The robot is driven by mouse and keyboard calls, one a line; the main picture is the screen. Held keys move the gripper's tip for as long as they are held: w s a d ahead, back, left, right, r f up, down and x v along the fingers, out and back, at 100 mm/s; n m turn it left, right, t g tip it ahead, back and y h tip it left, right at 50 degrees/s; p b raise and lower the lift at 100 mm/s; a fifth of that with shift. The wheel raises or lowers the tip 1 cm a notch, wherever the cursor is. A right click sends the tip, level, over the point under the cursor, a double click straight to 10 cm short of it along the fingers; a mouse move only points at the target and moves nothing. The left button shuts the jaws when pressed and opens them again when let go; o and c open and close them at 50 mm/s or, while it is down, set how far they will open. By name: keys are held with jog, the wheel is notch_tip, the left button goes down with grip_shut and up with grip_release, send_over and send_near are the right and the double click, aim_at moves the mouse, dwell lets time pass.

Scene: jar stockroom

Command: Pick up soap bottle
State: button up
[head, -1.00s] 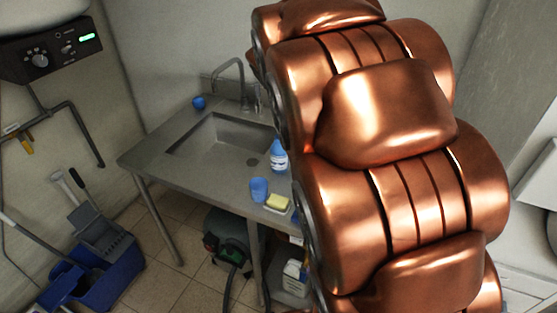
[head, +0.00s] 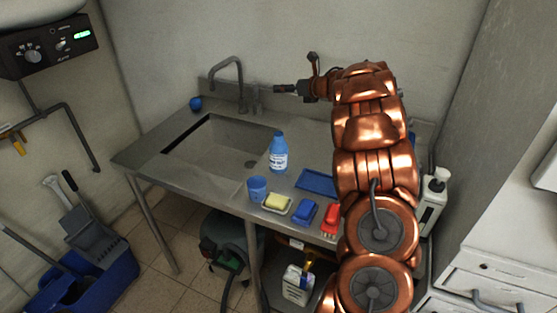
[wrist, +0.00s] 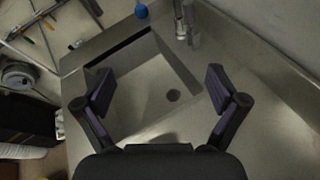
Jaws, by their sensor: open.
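A blue bottle with a white label (head: 278,155) stands upright on the steel counter, right of the sink basin. I cannot tell from the labels which one is the soap bottle. My gripper (head: 281,89) is in the air at the back of the sink, right of the faucet and apart from both bottles. In the wrist view my gripper (wrist: 159,85) is open and empty, with the sink basin (wrist: 150,110) below; neither bottle shows there.
The faucet (head: 240,85) rises close to my gripper. A blue cup (head: 258,188), yellow sponge (head: 277,202), blue item (head: 305,212), red brush (head: 330,219) and blue tray (head: 318,182) lie along the counter's front and right. A blue ball (head: 196,104) sits at the back left.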

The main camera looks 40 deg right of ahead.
aim_at(279, 153)
jog(key=s+a+f+n+g+y, duration=0.1)
jog(key=s+f+n+y, duration=0.1)
jog(key=s+f+n, duration=0.1)
jog(key=s+a+f+n+g+y+b, duration=0.1)
jog(key=s+f+n+g+y, duration=0.1)
jog(key=f, duration=0.5)
jog(key=s+a+f+n+g+y+b, duration=0.1)
jog(key=s+a+f+n+g+y, duration=0.1)
jog(key=s+f+n, duration=0.3)
jog(key=shift+s+f+n+y, duration=0.15)
jog(key=shift+s+n+y, duration=0.15)
jog(key=shift+s+y, duration=0.8)
jog(key=shift+s+a+f, duration=0.15)
jog(key=shift+s, duration=0.25)
jog(key=shift+p+x, duration=0.6)
jog(key=shift+x, duration=0.7)
jog(key=shift+w+a+p, duration=0.3)
jog(key=shift+a+p, duration=0.2)
jog(key=shift+a, duration=0.05)
jog(key=p+x, duration=0.2)
jog(key=x, duration=0.1)
jog(key=shift+w+a, duration=0.1)
jog(key=shift+w+a+f, duration=0.15)
jog(key=shift+w+a, duration=0.05)
jog(key=shift+c, duration=0.4)
